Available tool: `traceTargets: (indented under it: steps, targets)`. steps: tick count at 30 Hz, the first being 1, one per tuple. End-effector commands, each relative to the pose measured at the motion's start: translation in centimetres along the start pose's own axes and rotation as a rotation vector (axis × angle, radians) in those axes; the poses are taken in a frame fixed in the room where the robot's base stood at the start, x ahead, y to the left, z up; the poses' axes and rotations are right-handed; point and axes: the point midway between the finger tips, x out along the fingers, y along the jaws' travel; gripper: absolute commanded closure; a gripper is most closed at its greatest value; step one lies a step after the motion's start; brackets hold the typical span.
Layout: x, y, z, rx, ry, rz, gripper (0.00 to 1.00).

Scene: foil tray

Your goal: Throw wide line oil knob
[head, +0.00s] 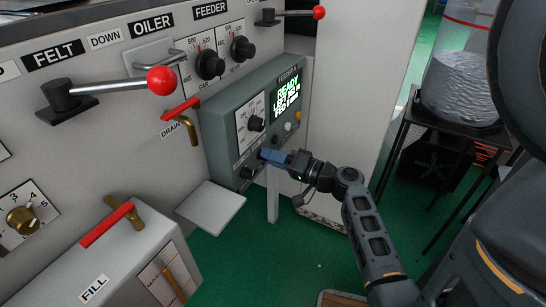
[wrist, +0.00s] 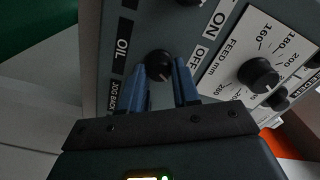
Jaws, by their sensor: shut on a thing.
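The black line oil knob (wrist: 159,65) is on the grey-green panel, next to a label of which "OIL" shows in the wrist view. My gripper (wrist: 163,82) has its two blue fingers on either side of this knob and is shut on it. "ON" and "OFF" marks lie on the other side of the knob. A small pale mark shows on its face, and its exact setting is hard to read. In the head view my gripper (head: 266,156) is at the lower part of the control box (head: 222,125) and hides the knob.
Another black knob (head: 247,172) sits just left of my gripper. A red drain handle (head: 180,110) and a pale shelf (head: 211,207) are to the left. Green floor lies open below.

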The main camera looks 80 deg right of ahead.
Motion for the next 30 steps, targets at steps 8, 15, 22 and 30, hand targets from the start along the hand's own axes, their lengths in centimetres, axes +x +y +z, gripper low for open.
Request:
traceTargets:
  steps: [8,15,22,30]
  targets:
    - [0.0,0.05,-0.04,0.015,0.002,0.001,0.99]
    - [0.0,0.05,-0.03,0.014,0.002,0.001,0.65]
    - [0.0,0.03,-0.02,0.013,0.001,0.0,0.44]
    - [-0.26,0.04,-0.01,0.013,0.001,0.001,0.44]
